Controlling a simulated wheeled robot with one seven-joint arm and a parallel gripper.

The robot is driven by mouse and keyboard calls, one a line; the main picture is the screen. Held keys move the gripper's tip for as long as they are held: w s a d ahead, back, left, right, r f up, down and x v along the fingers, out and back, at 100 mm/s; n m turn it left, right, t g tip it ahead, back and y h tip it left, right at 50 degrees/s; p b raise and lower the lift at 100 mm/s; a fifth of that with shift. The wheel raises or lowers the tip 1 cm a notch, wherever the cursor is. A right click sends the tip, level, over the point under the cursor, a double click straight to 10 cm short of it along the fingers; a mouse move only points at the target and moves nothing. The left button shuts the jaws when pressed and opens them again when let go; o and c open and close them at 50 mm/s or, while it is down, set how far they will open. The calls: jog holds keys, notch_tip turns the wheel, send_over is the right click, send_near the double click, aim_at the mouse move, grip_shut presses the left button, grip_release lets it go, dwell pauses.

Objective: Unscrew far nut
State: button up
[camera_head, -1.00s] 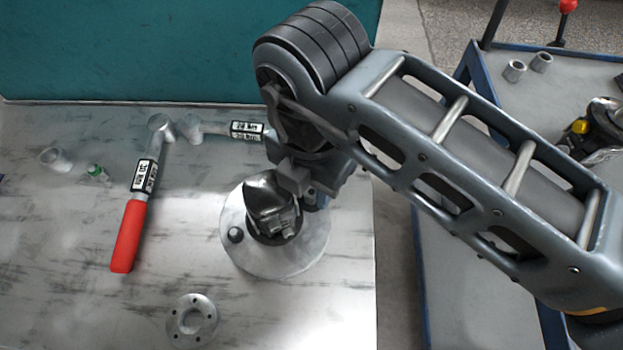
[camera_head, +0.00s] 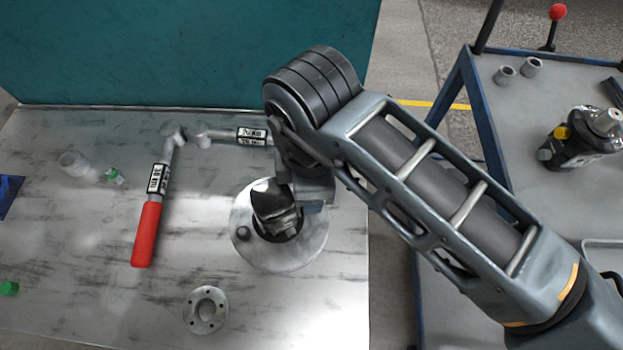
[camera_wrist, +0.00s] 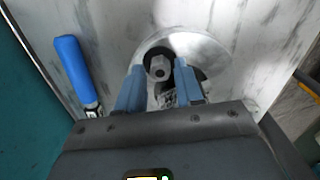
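The motor's dark body (camera_head: 272,203) stands on a round grey plate (camera_head: 301,250) on the workbench. A small dark round part (camera_head: 243,233) sits at the plate's left edge in the head view. In the wrist view, a light grey hexagonal nut with a central hole (camera_wrist: 158,66) sits on a dark part of the motor. My gripper (camera_wrist: 159,70) is open, its two blue-grey fingers on either side of this nut, with gaps visible. I cannot tell the height of the fingertips relative to it. In the head view, my arm hides most of my gripper and the motor's far side.
A red-handled wrench (camera_head: 147,232) and another wrench (camera_head: 230,135) lie on the bench; a blue handle (camera_wrist: 75,68) shows in the wrist view. A flange ring (camera_head: 206,311) lies at the front. A cart (camera_head: 500,130) at right holds another motor (camera_head: 583,140).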

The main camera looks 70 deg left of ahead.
jog(key=shift+m+p, duration=0.4)
jog(key=shift+p, duration=0.05)
jog(key=shift+c, duration=0.4)
grip_shut()
jog(key=n+b, duration=0.1)
jog(key=n, duration=0.3)
jog(key=shift+f, duration=0.1)
jog(key=shift+n+b, duration=0.35)
jog(key=shift+n, duration=0.55)
